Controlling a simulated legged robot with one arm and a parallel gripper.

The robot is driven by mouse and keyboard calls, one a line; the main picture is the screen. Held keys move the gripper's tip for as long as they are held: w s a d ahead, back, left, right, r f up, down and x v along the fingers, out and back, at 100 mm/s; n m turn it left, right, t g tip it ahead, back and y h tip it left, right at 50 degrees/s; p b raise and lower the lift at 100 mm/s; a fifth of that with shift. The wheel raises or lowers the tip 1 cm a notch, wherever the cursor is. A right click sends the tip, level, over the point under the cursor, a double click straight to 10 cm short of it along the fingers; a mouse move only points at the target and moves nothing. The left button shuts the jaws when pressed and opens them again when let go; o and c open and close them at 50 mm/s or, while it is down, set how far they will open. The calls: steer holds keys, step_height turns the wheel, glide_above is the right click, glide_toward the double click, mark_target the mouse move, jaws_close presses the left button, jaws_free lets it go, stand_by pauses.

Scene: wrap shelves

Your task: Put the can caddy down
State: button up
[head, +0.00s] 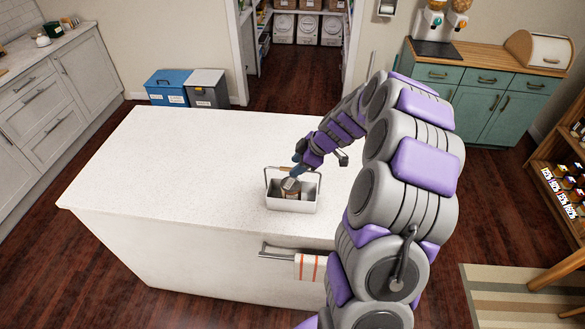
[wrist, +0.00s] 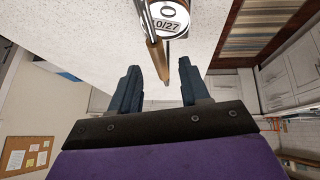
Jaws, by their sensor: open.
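The can caddy (head: 291,205) is a pale open box standing upright on the white island top, near its front edge. Its handle is raised, with a wooden grip (wrist: 157,48). A can (head: 291,190) sits inside; in the wrist view its lid (wrist: 170,18) bears a label ending in "0/27". My gripper (head: 295,166) is just above the caddy at the handle. In the wrist view my gripper (wrist: 160,82) is open, its two dark fingers apart with the handle's end in the gap between them. The caddy's far inside is partly hidden.
The white island top (head: 170,160) is bare to the left of the caddy. A striped towel (head: 311,267) hangs from a rail on the island's front. Blue and grey bins (head: 168,86) stand behind it. Wooden shelves (head: 565,165) with bottles stand at the right.

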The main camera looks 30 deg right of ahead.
steer(key=v, duration=0.8)
steer(key=shift+s, duration=0.2)
steer(key=s+a+r+m+g, duration=0.2)
steer(key=s+a+r, duration=0.1)
steer(key=s+a, duration=0.55)
steer(key=s+a+r+m+g, duration=0.25)
steer(key=s+a, duration=0.35)
steer(key=a, duration=0.5)
steer(key=s+a+m+g+h, duration=0.1)
steer(key=s+m+h, duration=0.3)
steer(key=s, duration=1.6)
steer(key=m+g, duration=0.1)
steer(key=m, duration=0.2)
steer(key=shift+s, duration=0.4)
steer(key=shift+a, duration=0.2)
step_height(320, 180, down, 5)
steer(key=b, duration=0.5)
